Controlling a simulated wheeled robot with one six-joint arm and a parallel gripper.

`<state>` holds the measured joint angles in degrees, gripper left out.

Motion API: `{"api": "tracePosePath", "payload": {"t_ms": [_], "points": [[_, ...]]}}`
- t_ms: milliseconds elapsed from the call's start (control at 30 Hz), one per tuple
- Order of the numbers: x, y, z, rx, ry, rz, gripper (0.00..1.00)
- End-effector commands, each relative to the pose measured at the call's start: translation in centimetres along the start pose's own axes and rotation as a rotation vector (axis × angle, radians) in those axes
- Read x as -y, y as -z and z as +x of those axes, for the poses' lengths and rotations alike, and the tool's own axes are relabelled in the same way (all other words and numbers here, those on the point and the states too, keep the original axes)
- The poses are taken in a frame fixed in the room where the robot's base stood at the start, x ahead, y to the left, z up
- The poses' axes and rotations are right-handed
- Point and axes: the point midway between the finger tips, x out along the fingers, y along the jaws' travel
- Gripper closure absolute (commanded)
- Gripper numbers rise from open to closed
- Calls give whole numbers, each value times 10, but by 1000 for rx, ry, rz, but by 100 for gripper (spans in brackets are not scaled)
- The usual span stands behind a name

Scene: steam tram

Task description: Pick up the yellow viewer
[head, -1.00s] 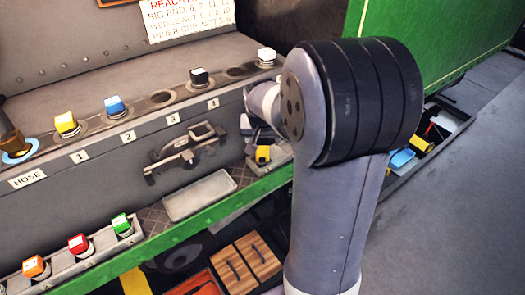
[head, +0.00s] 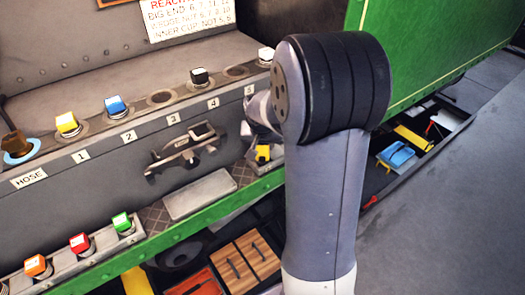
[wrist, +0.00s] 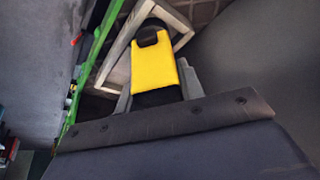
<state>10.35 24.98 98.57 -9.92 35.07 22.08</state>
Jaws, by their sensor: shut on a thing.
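The yellow viewer (wrist: 155,64) has a yellow body with a black end and sits between the two grey fingers of my gripper (wrist: 157,92) in the wrist view. The gripper is shut on it. In the head view the viewer (head: 263,153) shows as a small yellow and black shape beside my arm, at the front of the grey ledge. My arm hides most of the gripper there. A pale grey open tray or frame (wrist: 178,22) lies behind the viewer in the wrist view. I cannot tell whether the viewer still touches it.
A grey panel with numbered sockets holds yellow (head: 67,123), blue (head: 115,105), black and white capped plugs. A latch handle (head: 185,147) juts from its front. Green (head: 121,222), red and orange capped plugs stand lower left. An open box (head: 435,135) lies on the floor at right.

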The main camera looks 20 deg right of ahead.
Motion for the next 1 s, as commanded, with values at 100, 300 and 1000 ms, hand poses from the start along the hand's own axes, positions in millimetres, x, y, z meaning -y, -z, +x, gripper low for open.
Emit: {"api": "tracePosePath", "payload": {"t_ms": [100,300,1000], "points": [[0,0,0,0,0,0,82],[0,1,-1,-2,1,0,95],[0,33,-78,-5,1,0,95]]}}
